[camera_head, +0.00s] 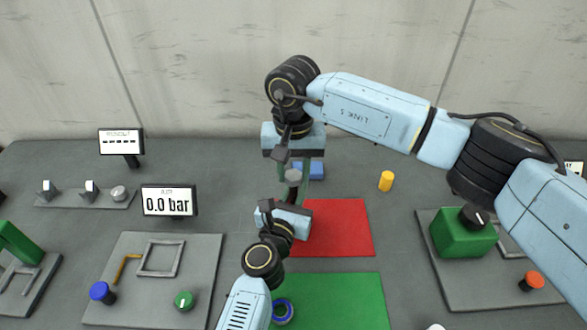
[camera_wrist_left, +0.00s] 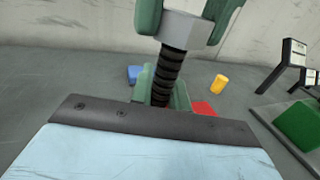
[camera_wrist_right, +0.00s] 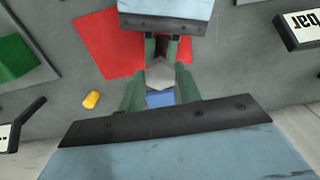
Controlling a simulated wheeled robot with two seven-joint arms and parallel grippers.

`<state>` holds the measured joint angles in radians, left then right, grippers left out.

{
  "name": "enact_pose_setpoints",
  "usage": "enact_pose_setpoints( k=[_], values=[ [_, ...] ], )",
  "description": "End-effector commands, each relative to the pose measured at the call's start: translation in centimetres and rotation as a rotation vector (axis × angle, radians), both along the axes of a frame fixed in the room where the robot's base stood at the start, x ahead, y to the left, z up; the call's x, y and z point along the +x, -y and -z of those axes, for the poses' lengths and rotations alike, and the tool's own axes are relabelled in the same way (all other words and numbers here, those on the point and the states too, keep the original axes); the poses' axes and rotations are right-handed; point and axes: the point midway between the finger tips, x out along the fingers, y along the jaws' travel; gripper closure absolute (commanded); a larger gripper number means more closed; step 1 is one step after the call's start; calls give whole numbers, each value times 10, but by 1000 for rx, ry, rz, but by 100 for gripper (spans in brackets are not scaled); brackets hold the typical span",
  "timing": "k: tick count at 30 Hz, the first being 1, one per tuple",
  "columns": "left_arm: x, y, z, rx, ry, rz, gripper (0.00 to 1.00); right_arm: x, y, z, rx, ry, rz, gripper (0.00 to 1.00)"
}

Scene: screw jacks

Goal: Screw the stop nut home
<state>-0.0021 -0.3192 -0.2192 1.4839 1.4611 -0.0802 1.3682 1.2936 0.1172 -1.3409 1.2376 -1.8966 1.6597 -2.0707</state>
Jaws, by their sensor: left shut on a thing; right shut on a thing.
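The stop nut is a grey hex piece (camera_head: 293,176) at the top of a black threaded screw (camera_wrist_left: 168,75). My right gripper (camera_wrist_right: 160,78) comes from above, its green fingers shut on the nut (camera_wrist_right: 159,74). The nut also shows between those fingers in the left wrist view (camera_wrist_left: 184,27). My left gripper (camera_wrist_left: 163,92) is shut on the lower part of the screw piece, with a green finger on each side. The screw stands close to upright, and a length of thread shows below the nut. What lies at its lower end is hidden by the left gripper.
A red mat (camera_head: 340,230) and a green mat (camera_head: 345,300) lie near the left gripper, with a blue ring (camera_head: 283,311) on the green one. Panels with knobs flank both sides, and a display reads 0.0 bar (camera_head: 168,201).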

Motion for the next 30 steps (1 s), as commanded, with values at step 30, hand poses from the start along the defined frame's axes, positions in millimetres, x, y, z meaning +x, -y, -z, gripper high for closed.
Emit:
enact_pose_setpoints(
  k=[30],
  values=[
    [0, -1, -1, 0, 1, -2, 100, 1, 1, 1, -3, 0, 1932, 94]
  ],
)
